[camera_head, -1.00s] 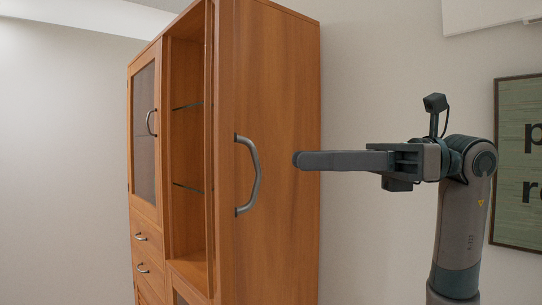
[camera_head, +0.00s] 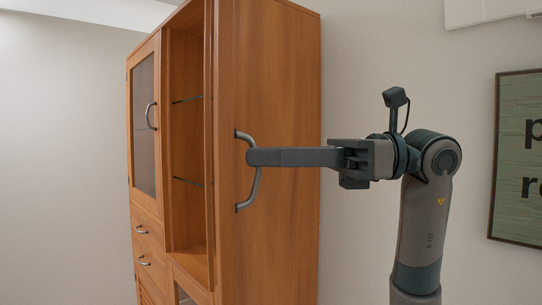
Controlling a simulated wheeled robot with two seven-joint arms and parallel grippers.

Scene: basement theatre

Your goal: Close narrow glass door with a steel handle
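The narrow door (camera_head: 224,120) of the wooden cabinet stands open, seen nearly edge-on, so its glass is hard to make out. Its curved steel handle (camera_head: 252,191) faces right, in front of the cabinet's side panel. My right gripper (camera_head: 252,157) reaches in from the right, level, with its tip overlapping the upper middle of the handle. I cannot tell whether it touches the handle. The fingers line up in this view, so their opening is hidden. My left gripper is not in view.
The tall cabinet (camera_head: 285,110) stands against the wall. Its open middle bay (camera_head: 187,140) holds glass shelves. A glass door (camera_head: 144,130) at left is closed, above drawers (camera_head: 148,245). A green framed picture (camera_head: 518,160) hangs at right.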

